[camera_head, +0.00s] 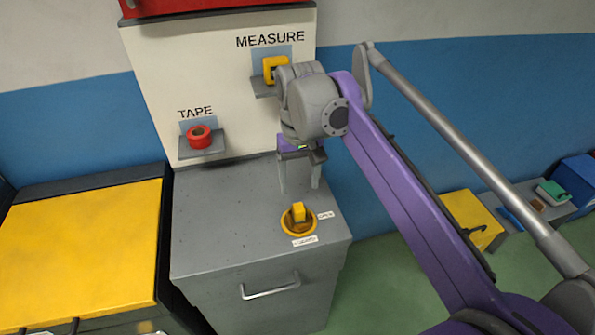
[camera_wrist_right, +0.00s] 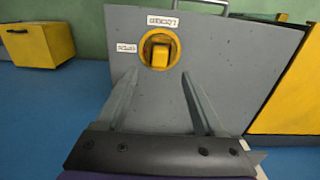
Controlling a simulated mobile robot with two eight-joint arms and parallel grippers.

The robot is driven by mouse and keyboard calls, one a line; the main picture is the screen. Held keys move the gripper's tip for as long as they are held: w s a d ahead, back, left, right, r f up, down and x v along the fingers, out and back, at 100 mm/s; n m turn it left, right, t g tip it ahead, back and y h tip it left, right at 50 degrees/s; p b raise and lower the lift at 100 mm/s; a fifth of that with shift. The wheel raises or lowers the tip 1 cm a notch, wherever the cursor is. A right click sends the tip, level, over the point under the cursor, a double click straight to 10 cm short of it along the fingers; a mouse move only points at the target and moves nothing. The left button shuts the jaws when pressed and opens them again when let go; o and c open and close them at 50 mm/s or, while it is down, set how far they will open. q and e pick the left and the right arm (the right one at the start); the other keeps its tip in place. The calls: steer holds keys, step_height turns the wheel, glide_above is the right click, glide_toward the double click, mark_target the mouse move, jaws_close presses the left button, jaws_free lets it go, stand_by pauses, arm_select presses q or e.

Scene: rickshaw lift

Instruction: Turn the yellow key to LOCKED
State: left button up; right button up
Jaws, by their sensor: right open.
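The yellow key (camera_head: 298,211) stands in a round yellow collar on top of the grey cabinet (camera_head: 220,235). It also shows in the right wrist view (camera_wrist_right: 160,55), beyond the fingertips. Two small white labels sit by the collar, one on its right (camera_head: 325,215) and one at its front (camera_head: 305,241). Their lettering is too small to read surely. My right gripper (camera_head: 300,183) points down just behind and above the key. Its jaws are open and empty, and the fingers appear apart from the key in the right wrist view (camera_wrist_right: 159,80). My left gripper is out of view.
A cream panel behind the cabinet carries a red tape roll (camera_head: 200,136) and a yellow tape measure (camera_head: 272,68) on small shelves. A yellow-topped cabinet (camera_head: 85,245) stands left. The grey cabinet has a front handle (camera_head: 270,288). Yellow and blue boxes line the right wall.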

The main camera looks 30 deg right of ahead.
mark_target(299, 209)
step_height(299, 209, down, 10)
steer(key=shift+s+r+b, duration=0.1)
steer(key=shift+b, duration=0.5)
steer(key=shift+c, duration=0.3)
jaws_close()
